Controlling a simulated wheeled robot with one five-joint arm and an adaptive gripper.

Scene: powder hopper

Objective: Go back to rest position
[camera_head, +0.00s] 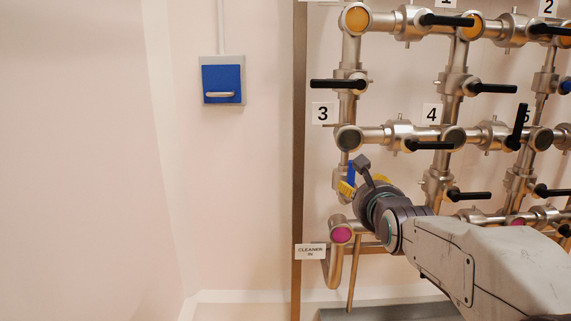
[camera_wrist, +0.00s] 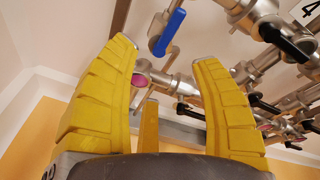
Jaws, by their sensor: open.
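My gripper (camera_wrist: 165,105) is open and empty in the wrist view, its yellow fingers spread apart. In the head view my gripper (camera_head: 348,188) is at the lower left of the pipe rack, partly hidden by my wrist. A blue-handled valve (camera_wrist: 168,32) shows beyond the fingertips in the wrist view. Its blue handle (camera_head: 351,174) also shows in the head view, close by the gripper; I cannot tell whether they touch. A magenta pipe end (camera_head: 342,235) sits just below the gripper.
Steel pipes with several black-handled valves (camera_head: 430,145) fill the right side. A "CLEANER IN" label (camera_head: 311,251) is at the lower left of the rack. A blue wall box (camera_head: 222,82) hangs on the wall. The left side is clear.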

